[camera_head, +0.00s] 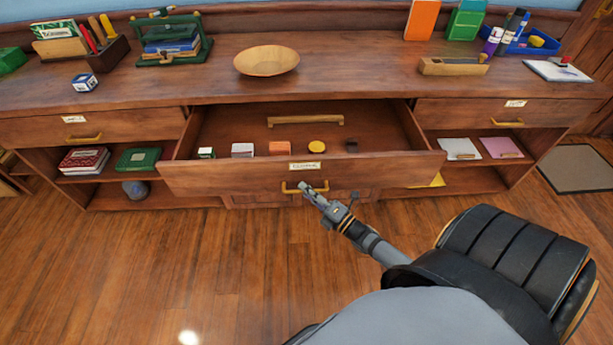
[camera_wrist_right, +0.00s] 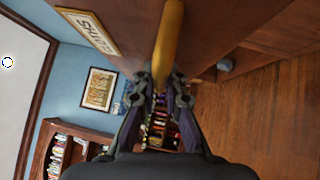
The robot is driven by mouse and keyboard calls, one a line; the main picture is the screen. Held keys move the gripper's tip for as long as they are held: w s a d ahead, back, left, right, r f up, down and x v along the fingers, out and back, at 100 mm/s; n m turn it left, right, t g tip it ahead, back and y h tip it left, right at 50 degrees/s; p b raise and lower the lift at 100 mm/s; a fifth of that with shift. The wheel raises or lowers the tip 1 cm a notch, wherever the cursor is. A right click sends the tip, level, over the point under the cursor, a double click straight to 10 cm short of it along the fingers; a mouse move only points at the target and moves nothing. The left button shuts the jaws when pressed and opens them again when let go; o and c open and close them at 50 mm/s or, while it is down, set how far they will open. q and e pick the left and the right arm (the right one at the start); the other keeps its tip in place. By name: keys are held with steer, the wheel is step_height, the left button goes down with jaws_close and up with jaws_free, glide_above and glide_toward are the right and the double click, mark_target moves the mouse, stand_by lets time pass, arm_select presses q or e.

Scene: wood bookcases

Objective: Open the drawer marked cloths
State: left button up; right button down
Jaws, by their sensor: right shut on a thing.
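The middle drawer (camera_head: 235,178) is pulled out of the wooden cabinet in the head view. Its label (camera_head: 305,166) is too small to read there, but in the right wrist view the label (camera_wrist_right: 88,31) reads like "cloths", seen sideways. My right gripper (camera_head: 307,190) is at the drawer's brass handle (camera_head: 290,187); in the right wrist view its fingers (camera_wrist_right: 160,88) are shut on the handle bar (camera_wrist_right: 168,40). Inside the drawer are a white-green block (camera_head: 206,153), a pinkish-white block (camera_head: 242,150), an orange block (camera_head: 279,148), a yellow round thing (camera_head: 317,146) and a dark block (camera_head: 351,146). My left gripper is not in view.
Shut drawers flank it at left (camera_head: 140,124) and right (camera_head: 465,113). Open shelves below hold books (camera_head: 84,160) and papers (camera_head: 460,149). A wooden bowl (camera_head: 266,61) and other items stand on the countertop (camera_head: 340,75). The floor (camera_head: 150,260) in front is clear.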

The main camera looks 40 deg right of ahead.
steer(key=c, duration=1.4)
jaws_free()
steer(key=shift+s, duration=0.1)
steer(key=shift+s+d+f, duration=0.15)
steer(key=shift+s, duration=0.2)
steer(key=v, duration=1.1)
